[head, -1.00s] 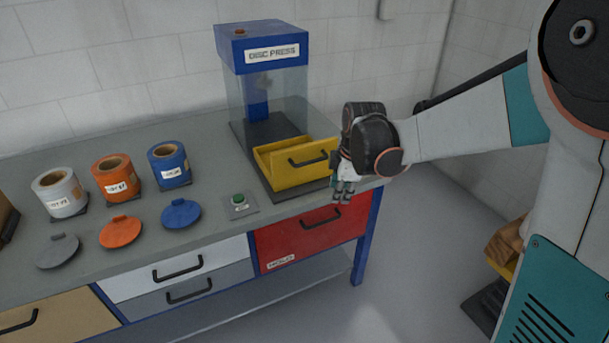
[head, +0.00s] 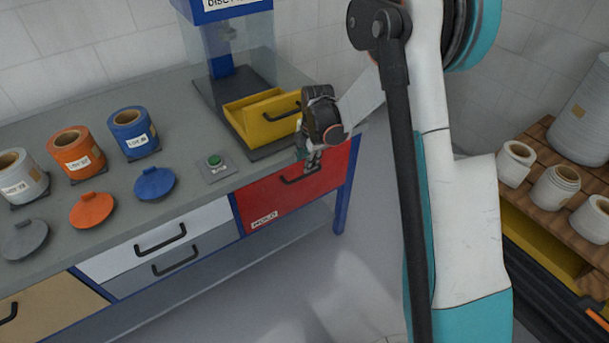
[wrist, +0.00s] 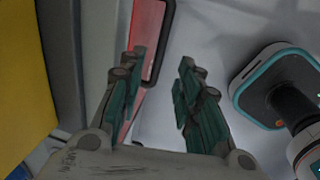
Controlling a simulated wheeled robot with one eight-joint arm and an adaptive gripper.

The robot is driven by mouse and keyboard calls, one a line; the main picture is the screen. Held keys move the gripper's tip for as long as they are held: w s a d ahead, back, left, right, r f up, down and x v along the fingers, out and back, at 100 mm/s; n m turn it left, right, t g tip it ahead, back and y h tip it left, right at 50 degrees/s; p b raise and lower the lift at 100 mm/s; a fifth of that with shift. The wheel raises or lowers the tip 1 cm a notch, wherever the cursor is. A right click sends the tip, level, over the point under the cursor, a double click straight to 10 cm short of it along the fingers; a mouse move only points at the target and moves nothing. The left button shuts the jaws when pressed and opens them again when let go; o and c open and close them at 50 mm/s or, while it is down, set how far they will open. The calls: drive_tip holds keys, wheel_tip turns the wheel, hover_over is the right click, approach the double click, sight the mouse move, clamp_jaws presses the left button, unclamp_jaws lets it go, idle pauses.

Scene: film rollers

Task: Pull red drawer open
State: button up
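The red drawer (head: 270,203) is shut, flush with the bench front, below the yellow drawer of the press. Its black bar handle (head: 290,181) is partly covered by my gripper (head: 312,163), which points down at the handle's right part. In the wrist view my gripper (wrist: 162,80) is open, its green-padded fingers apart with nothing clamped. The handle (wrist: 160,45) shows there between the fingertip lines, nearer the left finger, with the red drawer front (wrist: 146,28) beside it. I cannot tell whether a finger touches the handle.
The yellow drawer (head: 265,123) stands just above and left of my gripper. A wooden pallet (head: 560,170) with white rolls is at right. Floor in front is clear.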

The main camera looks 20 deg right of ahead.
sight(304, 175)
drive_tip(key=f, duration=0.2)
drive_tip(key=w+f+b, duration=0.1)
drive_tip(key=f, duration=0.1)
drive_tip(key=f+b, duration=0.1)
drive_tip(key=f, duration=0.2)
drive_tip(key=shift+w+a+f, duration=0.1)
drive_tip(key=shift+w+a, duration=0.05)
drive_tip(key=shift+a, duration=0.05)
drive_tip(key=shift+c, duration=0.2)
clamp_jaws()
